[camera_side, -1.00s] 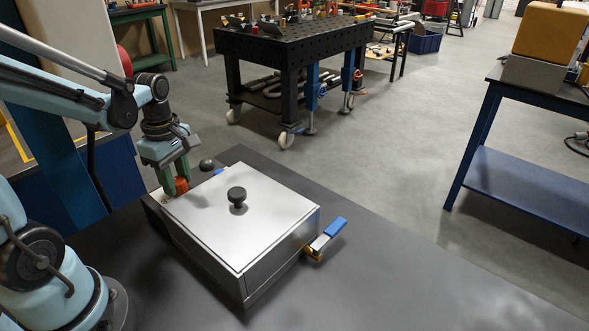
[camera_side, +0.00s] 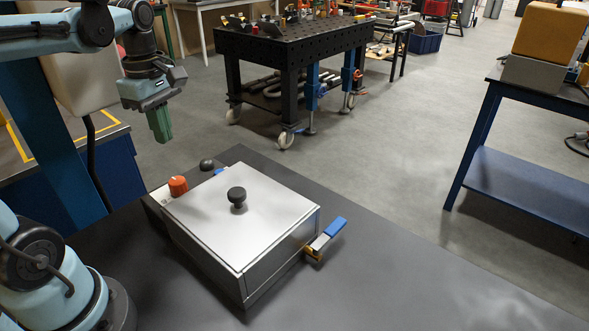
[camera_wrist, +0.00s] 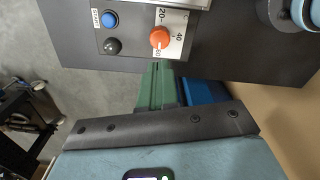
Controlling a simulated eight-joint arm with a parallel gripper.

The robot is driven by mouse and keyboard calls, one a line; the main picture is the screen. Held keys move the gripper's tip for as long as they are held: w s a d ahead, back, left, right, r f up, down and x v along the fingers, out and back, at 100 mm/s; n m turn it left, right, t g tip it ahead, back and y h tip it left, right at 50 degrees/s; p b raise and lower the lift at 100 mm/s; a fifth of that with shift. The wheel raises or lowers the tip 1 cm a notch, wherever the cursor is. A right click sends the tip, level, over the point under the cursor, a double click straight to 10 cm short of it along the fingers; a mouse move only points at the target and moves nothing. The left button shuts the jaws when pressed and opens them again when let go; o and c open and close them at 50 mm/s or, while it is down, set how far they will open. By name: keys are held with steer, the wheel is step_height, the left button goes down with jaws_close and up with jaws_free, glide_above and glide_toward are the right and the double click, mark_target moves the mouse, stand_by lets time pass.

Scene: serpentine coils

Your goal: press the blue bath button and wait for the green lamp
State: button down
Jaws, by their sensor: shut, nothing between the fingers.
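The blue button (camera_wrist: 110,19) sits on the dark panel of the metal bath (camera_side: 241,215), beside a "START" label in the wrist view. In the side view only a sliver of the button (camera_side: 219,171) shows behind the bath's edge. A dark round lamp dome (camera_wrist: 112,46) is next to the button and looks unlit; it also shows in the side view (camera_side: 207,164). An orange dial (camera_side: 177,186) stands on the same panel, with a scale of 20, 40 and 60 in the wrist view (camera_wrist: 159,38). My gripper (camera_side: 161,138) has green fingers, shut and empty, above the dial and apart from it.
The bath's lid is closed, with a black knob (camera_side: 237,195) on top. A blue-handled latch (camera_side: 328,235) sticks out at its right side. The dark table (camera_side: 400,290) is clear to the right and front. A perforated workbench (camera_side: 290,42) stands behind on the floor.

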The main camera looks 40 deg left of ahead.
step_height(320, 180, up, 5)
steer(key=n+t+y, duration=0.1)
steer(key=n+t, duration=0.6)
steer(key=t, duration=0.2)
glide_above(216, 170)
steer(key=shift+f, duration=2.7)
steer(key=shift+f, duration=4.4)
steer(key=shift+f, duration=0.1)
steer(key=shift+f, duration=0.35)
steer(key=shift+f, duration=0.7)
steer(key=shift+r, duration=0.15)
